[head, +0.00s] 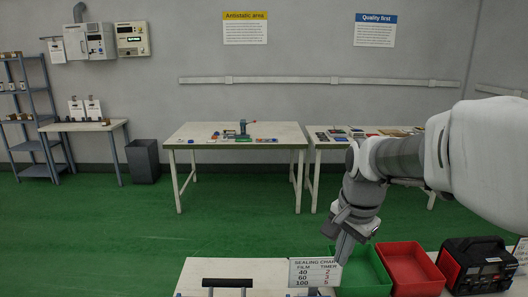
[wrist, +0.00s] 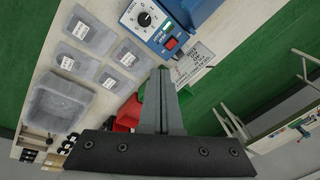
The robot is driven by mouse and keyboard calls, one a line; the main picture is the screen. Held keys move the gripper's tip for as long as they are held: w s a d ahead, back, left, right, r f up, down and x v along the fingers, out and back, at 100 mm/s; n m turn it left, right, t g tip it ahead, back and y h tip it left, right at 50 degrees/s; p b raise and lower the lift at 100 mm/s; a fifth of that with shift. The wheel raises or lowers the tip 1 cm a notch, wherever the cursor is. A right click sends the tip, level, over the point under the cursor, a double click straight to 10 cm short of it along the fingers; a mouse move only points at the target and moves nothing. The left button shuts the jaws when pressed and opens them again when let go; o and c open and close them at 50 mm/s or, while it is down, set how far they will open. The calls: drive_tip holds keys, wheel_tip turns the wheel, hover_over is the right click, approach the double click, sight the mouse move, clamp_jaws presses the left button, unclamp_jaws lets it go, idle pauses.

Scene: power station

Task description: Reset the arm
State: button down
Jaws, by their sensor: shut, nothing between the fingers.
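My arm reaches in from the right in the head view and bends down over the near bench (head: 200,272). My gripper (head: 341,258) points downward beside the sealing chart card (head: 315,272), in front of the green bin (head: 366,272). In the wrist view my gripper (wrist: 160,72) shows as two grey fingers closed together, with nothing between them. The fingers hang above the bench and hide part of the bins below. Whether the fingertips touch anything cannot be told.
A red bin (head: 411,268) and a black-and-red device (head: 478,264) stand right of the green bin. A white table (head: 240,142) stands across the green floor.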

drive_tip(key=s+a+r+n+t, duration=0.1)
drive_tip(key=s+n, duration=0.4)
drive_tip(key=s, duration=0.3)
drive_tip(key=s+r+n+t, duration=0.2)
drive_tip(key=s+n, duration=0.3)
drive_tip(key=s, duration=0.3)
drive_tip(key=shift+s+a+n, duration=0.3)
drive_tip(key=shift+s+a, duration=0.05)
drive_tip(key=shift+a, duration=0.05)
